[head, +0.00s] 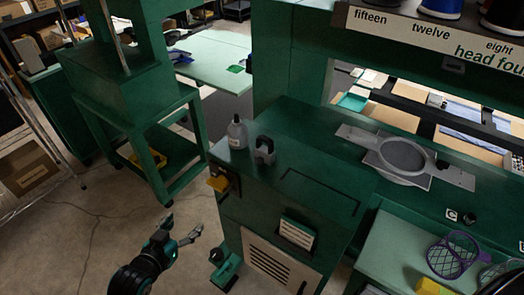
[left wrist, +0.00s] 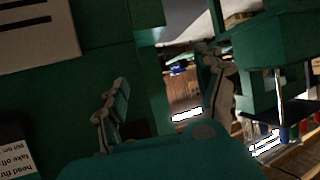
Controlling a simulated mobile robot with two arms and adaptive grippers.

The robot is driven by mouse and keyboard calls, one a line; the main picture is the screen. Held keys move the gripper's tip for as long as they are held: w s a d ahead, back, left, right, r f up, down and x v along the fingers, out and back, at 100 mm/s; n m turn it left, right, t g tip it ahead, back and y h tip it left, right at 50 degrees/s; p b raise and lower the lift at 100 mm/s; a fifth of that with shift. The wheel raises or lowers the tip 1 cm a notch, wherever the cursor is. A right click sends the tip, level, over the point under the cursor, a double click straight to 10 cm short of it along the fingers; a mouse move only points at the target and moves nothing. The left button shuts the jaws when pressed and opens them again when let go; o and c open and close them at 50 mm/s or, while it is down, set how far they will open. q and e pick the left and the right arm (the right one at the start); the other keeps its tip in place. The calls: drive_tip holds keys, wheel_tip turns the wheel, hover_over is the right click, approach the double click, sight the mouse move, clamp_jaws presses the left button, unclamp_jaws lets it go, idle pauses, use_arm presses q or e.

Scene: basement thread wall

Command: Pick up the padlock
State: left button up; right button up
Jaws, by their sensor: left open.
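A small grey thing with a dark arched top, which looks like the padlock (head: 264,151), stands on the green machine's flat top (head: 315,165), near its left end. My left gripper (head: 183,226) is open and empty. It is in front of and below that top, to the left of the machine's front, well apart from the padlock. In the left wrist view the two fingers (left wrist: 162,70) are spread with nothing between them. I cannot make out the padlock there. My right gripper is not in view.
A pale bottle (head: 237,133) stands just left of the padlock. A green stand (head: 145,125) is at the left. A purple mesh basket (head: 452,255) is at lower right. The floor around my left gripper is clear.

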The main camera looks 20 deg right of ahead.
use_arm(q)
drive_tip(key=s+d+r+m+h, duration=0.1)
drive_tip(key=s+d+r+h, duration=0.15)
drive_tip(key=r, duration=0.45)
drive_tip(key=s+d+r+m+h, duration=0.2)
drive_tip(key=s+d+r, duration=0.15)
drive_tip(key=r, duration=0.35)
drive_tip(key=s+d+r+m+h, duration=0.1)
drive_tip(key=s+d+r+h, duration=0.2)
drive_tip(key=r, duration=0.5)
drive_tip(key=y+p, duration=0.2)
drive_tip(key=p, duration=0.1)
approach(262, 154)
drive_tip(key=shift+g+h, duration=0.25)
drive_tip(key=shift+g, duration=0.15)
drive_tip(key=x, duration=0.4)
drive_tip(key=shift+w+d+f, duration=0.1)
drive_tip(key=shift+w+f, duration=0.05)
drive_tip(key=shift+f, duration=0.1)
drive_tip(key=x, duration=0.1)
drive_tip(key=p+x, duration=0.1)
drive_tip(key=x, duration=0.3)
drive_tip(key=shift+w+r+p, duration=0.35)
drive_tip(key=shift+w+d+f, duration=0.1)
drive_tip(key=shift+d+f, duration=0.05)
drive_tip(key=shift+d, duration=0.05)
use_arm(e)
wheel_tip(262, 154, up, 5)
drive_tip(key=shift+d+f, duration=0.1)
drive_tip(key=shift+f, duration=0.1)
